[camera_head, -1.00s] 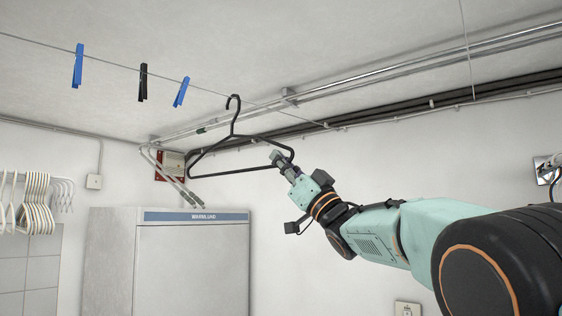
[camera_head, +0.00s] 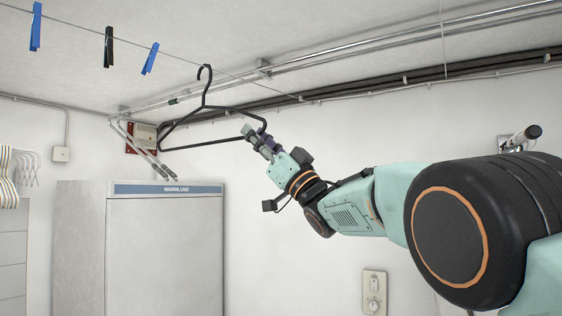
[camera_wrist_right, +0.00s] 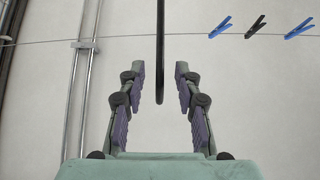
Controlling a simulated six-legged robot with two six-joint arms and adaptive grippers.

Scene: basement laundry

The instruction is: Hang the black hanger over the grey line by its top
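The black hanger (camera_head: 205,108) is upright in the head view. The top of its hook meets the grey line (camera_head: 180,56) in the picture, and it appears to hang there. My right gripper (camera_head: 258,143) is at the hanger's lower right corner. In the right wrist view the gripper (camera_wrist_right: 160,90) has its fingers spread, with the hanger (camera_wrist_right: 160,50) edge-on between them and a gap on both sides. The line (camera_wrist_right: 180,37) crosses behind the hanger there. My left gripper is not in view.
Blue and black clothespins (camera_head: 109,47) hang on the line to the left. Metal pipes (camera_head: 400,40) run under the ceiling behind. A grey cabinet (camera_head: 165,250) stands below left. A wall switch (camera_head: 375,292) is low on the right.

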